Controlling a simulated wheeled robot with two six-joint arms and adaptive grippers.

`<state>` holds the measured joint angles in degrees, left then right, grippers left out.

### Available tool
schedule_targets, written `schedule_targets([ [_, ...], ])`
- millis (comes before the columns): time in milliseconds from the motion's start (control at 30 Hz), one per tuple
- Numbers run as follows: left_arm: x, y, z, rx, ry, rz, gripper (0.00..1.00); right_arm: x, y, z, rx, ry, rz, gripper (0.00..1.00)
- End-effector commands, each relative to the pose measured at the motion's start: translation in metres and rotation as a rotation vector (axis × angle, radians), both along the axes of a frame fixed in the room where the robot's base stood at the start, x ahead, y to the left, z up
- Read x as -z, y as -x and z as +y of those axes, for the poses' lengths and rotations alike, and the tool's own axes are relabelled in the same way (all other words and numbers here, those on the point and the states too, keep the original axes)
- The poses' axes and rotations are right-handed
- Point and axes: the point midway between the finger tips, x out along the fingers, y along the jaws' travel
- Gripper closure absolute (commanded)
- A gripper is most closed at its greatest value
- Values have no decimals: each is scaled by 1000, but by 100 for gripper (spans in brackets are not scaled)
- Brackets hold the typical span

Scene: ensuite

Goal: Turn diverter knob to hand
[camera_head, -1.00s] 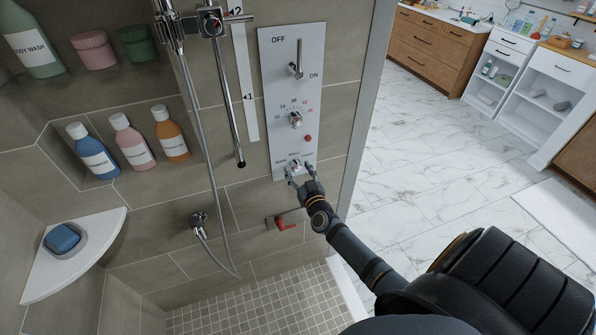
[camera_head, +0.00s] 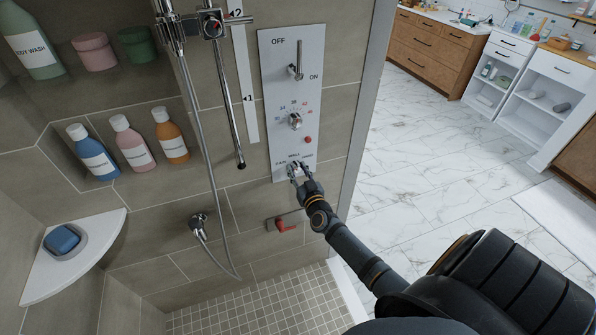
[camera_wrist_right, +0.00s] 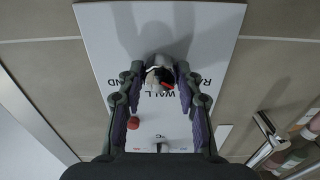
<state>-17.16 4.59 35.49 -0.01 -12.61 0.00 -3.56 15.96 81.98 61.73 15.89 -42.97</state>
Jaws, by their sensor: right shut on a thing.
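The diverter knob (camera_wrist_right: 158,72) is a small metallic knob low on the white shower panel (camera_head: 283,75), with RAIN, WALL and HAND labels around it. My right gripper (camera_head: 299,172) is shut on the knob, a finger on each side. In the right wrist view (camera_wrist_right: 158,78) the panel appears upside down, with HAND at left, WALL in the middle and RAIN at right. A red mark shows on the knob's lower right there, near WALL. In the head view the fingers mostly hide the knob. My left gripper is not in view.
Above the knob are a red button (camera_head: 308,140), a temperature dial (camera_head: 295,121) and an ON/OFF lever (camera_head: 297,72). A shower hose (camera_head: 205,150) and rail (camera_head: 228,110) hang to the left. A red-handled valve (camera_head: 284,225) sits below.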

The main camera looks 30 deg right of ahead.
Motion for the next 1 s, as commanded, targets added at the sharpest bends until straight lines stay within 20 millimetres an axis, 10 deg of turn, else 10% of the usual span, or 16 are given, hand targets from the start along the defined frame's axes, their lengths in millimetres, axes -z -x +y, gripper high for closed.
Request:
schedule_targets([
  [1000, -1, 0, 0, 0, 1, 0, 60, 1, 0, 0, 1, -822, -195, 97],
])
